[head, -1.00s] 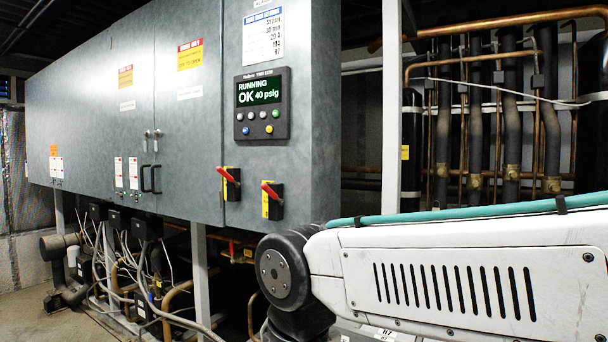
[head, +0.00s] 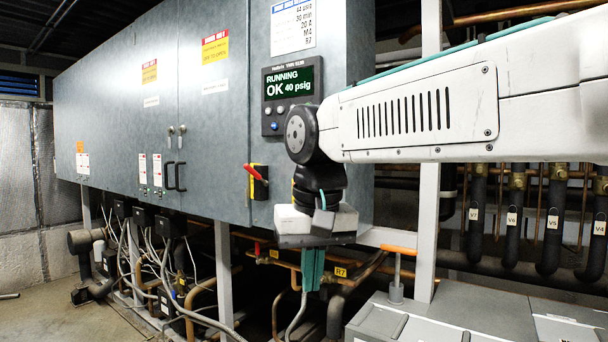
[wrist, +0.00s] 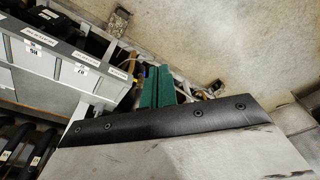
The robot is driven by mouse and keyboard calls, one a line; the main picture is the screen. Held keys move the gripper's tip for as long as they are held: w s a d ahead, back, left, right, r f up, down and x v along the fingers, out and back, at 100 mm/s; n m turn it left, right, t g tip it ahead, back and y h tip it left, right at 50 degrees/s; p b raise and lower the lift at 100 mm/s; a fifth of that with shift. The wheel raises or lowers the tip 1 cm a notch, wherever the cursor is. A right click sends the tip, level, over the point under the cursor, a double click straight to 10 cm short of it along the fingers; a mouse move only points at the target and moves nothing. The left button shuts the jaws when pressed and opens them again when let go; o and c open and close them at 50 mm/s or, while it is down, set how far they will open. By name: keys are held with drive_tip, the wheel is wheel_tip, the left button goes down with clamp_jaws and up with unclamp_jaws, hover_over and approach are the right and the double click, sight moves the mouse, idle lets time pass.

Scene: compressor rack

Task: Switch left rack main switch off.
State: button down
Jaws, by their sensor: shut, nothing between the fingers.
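A switch with a red handle on a black and yellow plate (head: 258,182) is on the front of the grey cabinet (head: 215,130), below the display. Its handle slants up to the left. A second switch beside it is mostly hidden behind my arm; only a yellow sliver shows. I cannot tell which one the task names. The display (head: 292,88) reads RUNNING, OK, 40 psig. My gripper (head: 314,270) hangs fingers down, right of and below the visible switch, apart from it. Its teal fingers are shut and empty, also seen in the wrist view (wrist: 156,86).
Black door handles (head: 175,176) stick out left of the switch. Pipes, cables and a post (head: 223,265) fill the space below the cabinet. A grey unit (head: 430,320) with an orange-topped handle (head: 398,249) stands at lower right. Open floor (head: 50,310) lies at left.

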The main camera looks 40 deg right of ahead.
drive_tip(key=w+d+r+m, duration=0.5)
drive_tip(key=w+d+r, duration=0.2)
drive_tip(key=w+r, duration=0.4)
drive_tip(key=w+d+r+m+h, duration=0.1)
drive_tip(key=w+d+r+m, duration=0.5)
drive_tip(key=w+r, duration=0.5)
drive_tip(key=shift+w+d+m+t, duration=0.3)
drive_tip(key=shift+w+d, duration=0.15)
drive_tip(key=shift+d, duration=0.6)
drive_tip(key=x, duration=0.9)
drive_tip(key=shift+w+f, duration=0.1)
drive_tip(key=shift+f, duration=0.3)
